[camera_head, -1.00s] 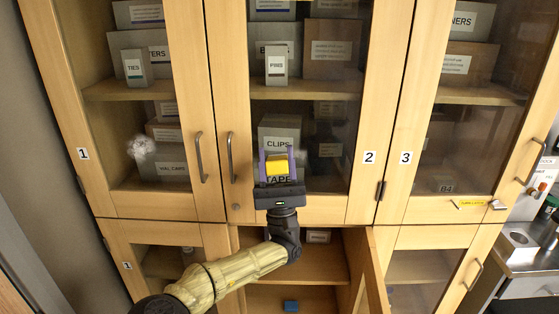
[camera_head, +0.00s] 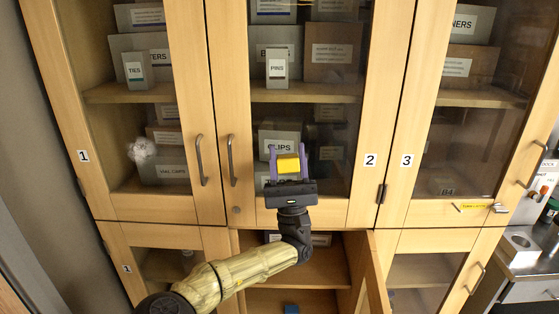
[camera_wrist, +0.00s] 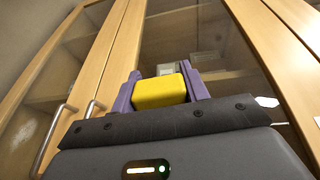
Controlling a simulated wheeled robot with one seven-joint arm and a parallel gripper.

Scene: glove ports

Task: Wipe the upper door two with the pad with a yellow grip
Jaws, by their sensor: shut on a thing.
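The upper door two (camera_head: 369,160) is the middle upper cabinet door, a wooden frame with a glass pane, and it is closed. My gripper (camera_head: 288,163) is in front of the lower part of its glass. Its two purple fingers are shut on the yellow grip (camera_head: 289,165) of the pad. In the wrist view the yellow grip (camera_wrist: 160,91) sits between the fingers, with the glass beyond it. The pad's wiping face is hidden, and I cannot tell whether it touches the glass.
Upper door one (camera_head: 84,156) has a white smudge (camera_head: 142,149); upper door three (camera_head: 406,160) is at the right. Door two's handle (camera_head: 232,160) is left of my gripper. Below, a lower door (camera_head: 367,275) stands open beside a blue object (camera_head: 291,309). A counter (camera_head: 530,270) is at the right.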

